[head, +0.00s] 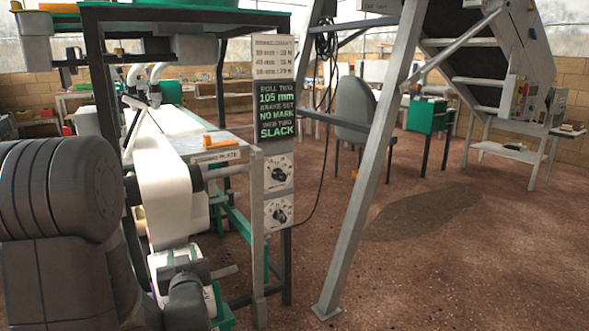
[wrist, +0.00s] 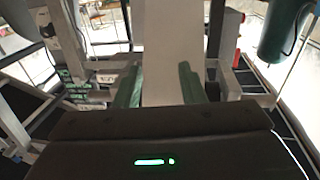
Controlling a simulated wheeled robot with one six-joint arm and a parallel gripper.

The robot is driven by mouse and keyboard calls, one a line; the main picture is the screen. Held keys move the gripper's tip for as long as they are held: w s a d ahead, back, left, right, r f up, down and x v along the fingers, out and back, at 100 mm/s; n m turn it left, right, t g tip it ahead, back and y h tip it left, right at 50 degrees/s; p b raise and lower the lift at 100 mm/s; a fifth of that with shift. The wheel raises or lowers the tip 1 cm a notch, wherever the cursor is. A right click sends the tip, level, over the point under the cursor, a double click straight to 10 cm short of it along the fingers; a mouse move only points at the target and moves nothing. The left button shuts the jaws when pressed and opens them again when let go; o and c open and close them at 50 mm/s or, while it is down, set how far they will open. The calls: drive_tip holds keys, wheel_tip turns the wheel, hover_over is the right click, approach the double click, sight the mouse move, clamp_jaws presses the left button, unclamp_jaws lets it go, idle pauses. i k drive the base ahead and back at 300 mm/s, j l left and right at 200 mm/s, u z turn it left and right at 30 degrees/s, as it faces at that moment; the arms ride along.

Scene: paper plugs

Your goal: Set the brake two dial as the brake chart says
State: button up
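Two dials with dark knobs on white plates sit one above the other on the machine's post in the head view: an upper dial (head: 278,172) and a lower dial (head: 279,212). Their labels are too small to read. A dark display (head: 273,108) above them reads roll two 105 mm, brake set no mark, web two slack. The brake chart (head: 273,57) is above the display; its rows of mm and N values are only partly legible. My gripper (wrist: 159,70) shows two green fingers apart in the wrist view, with the white web beyond them. My arm is left of the dials.
White paper web (head: 160,185) runs over a roller down to a paper roll (head: 180,265) behind my arm. An orange object (head: 221,140) lies on the plate. A slanted grey leg (head: 370,165) and a hanging cable stand right of the dials. Open floor (head: 440,260) lies further right.

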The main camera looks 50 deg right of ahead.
sight(281, 177)
drive_tip(key=k+l+u, duration=0.1)
drive_tip(key=l+u, duration=0.15)
drive_tip(key=l, duration=2.4)
drive_tip(key=i+l, duration=0.3)
drive_tip(key=l, duration=0.15)
drive_tip(key=j+u, duration=0.05)
